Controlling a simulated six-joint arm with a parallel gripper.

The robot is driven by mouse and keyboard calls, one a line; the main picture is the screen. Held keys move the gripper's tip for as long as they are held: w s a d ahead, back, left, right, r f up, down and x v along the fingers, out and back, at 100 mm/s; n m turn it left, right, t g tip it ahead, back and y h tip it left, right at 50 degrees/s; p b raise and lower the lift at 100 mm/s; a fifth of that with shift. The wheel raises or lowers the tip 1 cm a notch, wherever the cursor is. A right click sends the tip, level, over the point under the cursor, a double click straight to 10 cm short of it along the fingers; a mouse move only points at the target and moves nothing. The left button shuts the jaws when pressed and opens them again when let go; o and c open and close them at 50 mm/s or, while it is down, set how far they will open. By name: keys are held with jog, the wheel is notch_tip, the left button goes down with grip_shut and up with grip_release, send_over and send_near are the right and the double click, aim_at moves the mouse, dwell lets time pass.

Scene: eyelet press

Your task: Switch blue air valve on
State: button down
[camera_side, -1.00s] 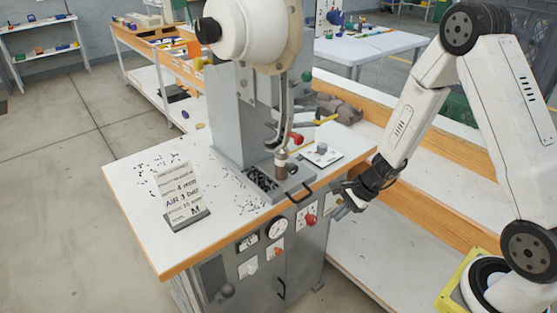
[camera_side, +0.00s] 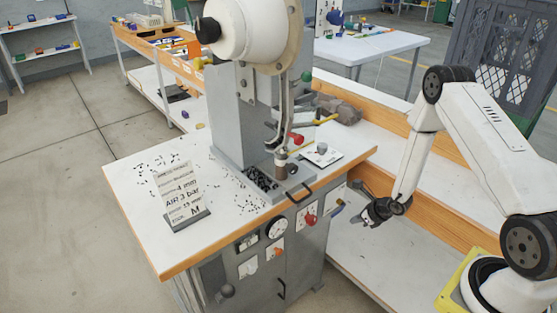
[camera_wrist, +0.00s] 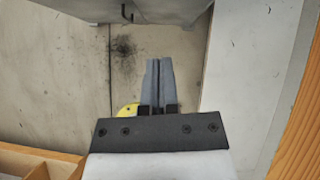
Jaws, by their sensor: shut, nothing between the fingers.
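The blue valve handle (camera_side: 338,210) shows at the right end of the grey press cabinet's front (camera_side: 300,255), beside a panel with a red knob (camera_side: 310,219). It slants, its lower end to the left. My gripper (camera_side: 366,223) is to the right of the handle, apart from it, and points down and left. In the wrist view its two grey fingers (camera_wrist: 158,64) are together with nothing between them. The valve cannot be made out in the wrist view.
A round gauge (camera_side: 276,228) and a panel with an orange knob (camera_side: 272,252) are further left on the cabinet. A white workbench with wooden rails (camera_side: 375,265) lies below and behind my gripper. A sign (camera_side: 182,200) stands on the press table.

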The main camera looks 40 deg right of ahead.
jog(key=shift+s+d+f+m+h, duration=0.3)
jog(key=shift+d+f+m, duration=0.2)
jog(key=shift+d+f, duration=0.1)
jog(key=shift+s+d+f+m+h, duration=0.2)
jog(key=shift+s+d+f+m, duration=0.05)
jog(key=shift+d+f+m, duration=0.3)
jog(key=shift+w, duration=0.1)
jog(key=w+f, duration=0.4)
jog(key=w, duration=0.4)
jog(key=shift+f, duration=0.3)
dwell(0.3)
